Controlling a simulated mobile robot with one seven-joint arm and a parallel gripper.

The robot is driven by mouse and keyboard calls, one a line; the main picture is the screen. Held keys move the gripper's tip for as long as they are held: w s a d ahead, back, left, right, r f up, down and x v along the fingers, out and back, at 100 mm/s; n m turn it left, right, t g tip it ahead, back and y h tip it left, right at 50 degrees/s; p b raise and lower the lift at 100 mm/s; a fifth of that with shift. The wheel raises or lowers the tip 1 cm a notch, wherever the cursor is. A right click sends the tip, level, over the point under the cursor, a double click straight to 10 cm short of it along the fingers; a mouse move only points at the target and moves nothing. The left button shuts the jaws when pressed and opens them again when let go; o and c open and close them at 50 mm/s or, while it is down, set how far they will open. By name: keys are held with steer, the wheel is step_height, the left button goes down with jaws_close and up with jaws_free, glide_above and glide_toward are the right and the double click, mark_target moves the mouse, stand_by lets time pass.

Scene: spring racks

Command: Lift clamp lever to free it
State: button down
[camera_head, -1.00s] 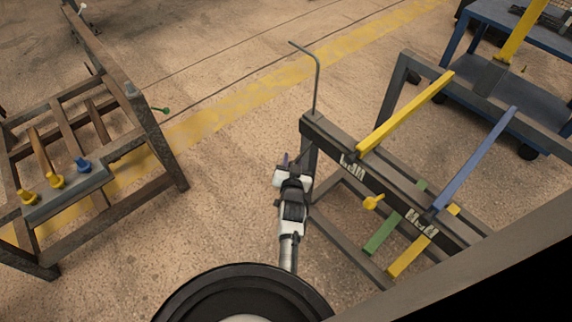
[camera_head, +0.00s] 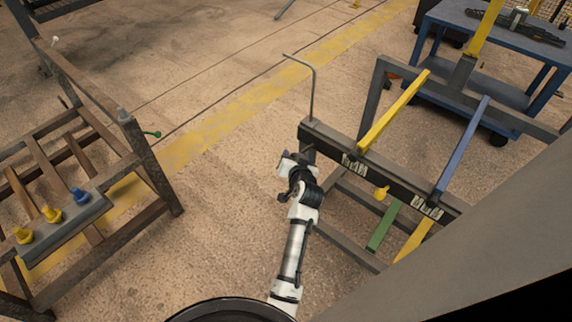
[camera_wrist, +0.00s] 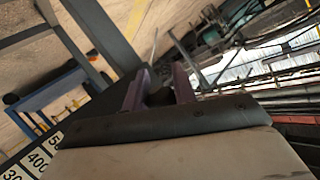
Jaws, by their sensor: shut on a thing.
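My gripper (camera_head: 298,157) is at the near left end of the dark rack bar (camera_head: 335,148), below the bent grey rod. In the wrist view its two purple fingers (camera_wrist: 158,92) stand close together with a small dark piece (camera_wrist: 181,97) between them. The gripper is shut on this piece, which appears to be the clamp lever; its shape is mostly hidden by the fingers and the wrist. In the head view my arm covers the place of contact, so the lever cannot be made out there.
A yellow bar (camera_head: 394,111) and a blue bar (camera_head: 462,143) project from the rack. The bent rod (camera_head: 312,92) rises above the gripper. Another rack (camera_head: 147,160) stands left, with open floor between. A blue cart (camera_head: 490,60) is behind.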

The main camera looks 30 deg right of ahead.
steer(key=shift+w+d+r+p, duration=0.15)
steer(key=shift+d+r+p, duration=0.05)
steer(key=shift+r, duration=0.75)
steer(key=shift+w+d+r+p, duration=0.15)
steer(key=shift+d+r+p, duration=0.05)
steer(key=shift+r, duration=0.7)
steer(key=c, duration=1.8)
jaws_free()
steer(key=shift+a, duration=0.1)
steer(key=o, duration=0.7)
steer(key=shift+s+d, duration=0.15)
steer(key=shift+d, duration=0.05)
steer(key=shift+c, duration=0.2)
steer(key=shift+f, duration=0.15)
steer(key=shift+f, duration=0.1)
steer(key=shift+s, duration=0.1)
steer(key=shift+s+a, duration=0.15)
steer(key=shift+s, duration=0.05)
steer(key=b+v, duration=0.2)
steer(key=v, duration=1.1)
steer(key=shift+b, duration=0.35)
steer(key=shift+s, duration=0.1)
